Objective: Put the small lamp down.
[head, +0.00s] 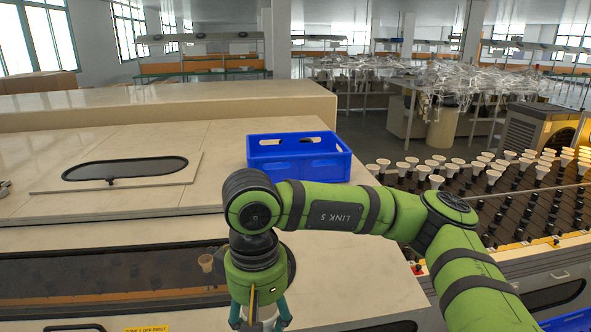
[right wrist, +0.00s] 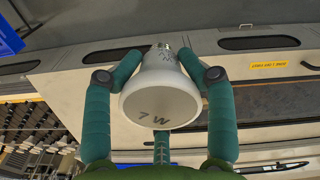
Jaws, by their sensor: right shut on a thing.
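My right gripper (head: 260,322) hangs low at the front of the pale bench, fingers pointing down. It is shut on a small white lamp (right wrist: 160,95), a reflector bulb. In the right wrist view the lamp's wide face, marked "7 W", is towards the camera and its narrow neck points away between the teal fingers. In the head view only a bit of the lamp shows between the fingers. I cannot tell whether it touches anything below. My left gripper is not in view.
A blue crate (head: 256,152) stands on the pale bench top (head: 215,207) behind my right arm. A dark window panel (head: 110,280) with one dim lamp shape (head: 206,262) lies left of the gripper. Several white lamps (head: 437,181) stand in rows on a rack at right.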

